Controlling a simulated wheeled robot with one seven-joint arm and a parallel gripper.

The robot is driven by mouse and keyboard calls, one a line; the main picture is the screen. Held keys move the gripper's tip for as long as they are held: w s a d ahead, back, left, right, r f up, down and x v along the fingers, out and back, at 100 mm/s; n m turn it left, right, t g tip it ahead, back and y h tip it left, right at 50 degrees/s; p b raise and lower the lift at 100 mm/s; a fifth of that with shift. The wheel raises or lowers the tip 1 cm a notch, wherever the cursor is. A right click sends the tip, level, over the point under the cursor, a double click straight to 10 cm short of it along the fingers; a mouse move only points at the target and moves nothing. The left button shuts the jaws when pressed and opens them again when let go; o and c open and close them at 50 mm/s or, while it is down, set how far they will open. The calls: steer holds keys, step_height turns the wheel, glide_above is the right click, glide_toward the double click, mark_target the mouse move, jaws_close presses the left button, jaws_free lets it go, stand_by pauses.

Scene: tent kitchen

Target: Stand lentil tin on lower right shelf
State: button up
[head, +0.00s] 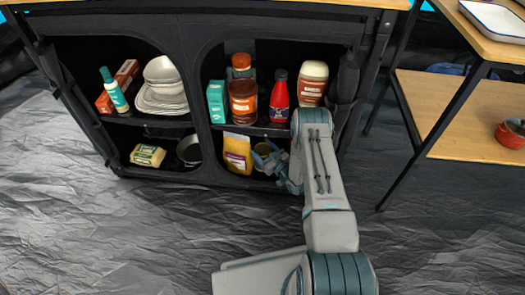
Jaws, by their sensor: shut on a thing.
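A black cupboard has two arched openings, each with an upper and a lower shelf. My gripper (270,164) reaches into the lower right compartment, beside a yellow bag (237,154). It is shut on a tin, taken to be the lentil tin (262,149), of which only a small part of the rounded, yellowish end shows. The rest of the tin is hidden by my gripper and the dark interior. I cannot tell whether the tin touches the lower right shelf or whether it is fully upright.
The upper right shelf holds a teal carton (216,101), jars (243,101), a red bottle (279,97) and a white-lidded jar (312,84). The lower left holds a yellow packet (147,155) and a pot (189,150). A wooden shelf unit (470,110) stands right.

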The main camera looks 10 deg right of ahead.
step_height(320, 180, down, 5)
steer(key=b, duration=0.3)
steer(key=shift+d+f, duration=0.15)
steer(key=shift+f+b, duration=0.4)
steer(key=shift+b, duration=0.1)
steer(key=shift+f, duration=0.5)
steer(key=o, duration=2)
steer(key=shift+c, duration=0.2)
steer(key=shift+f, duration=0.1)
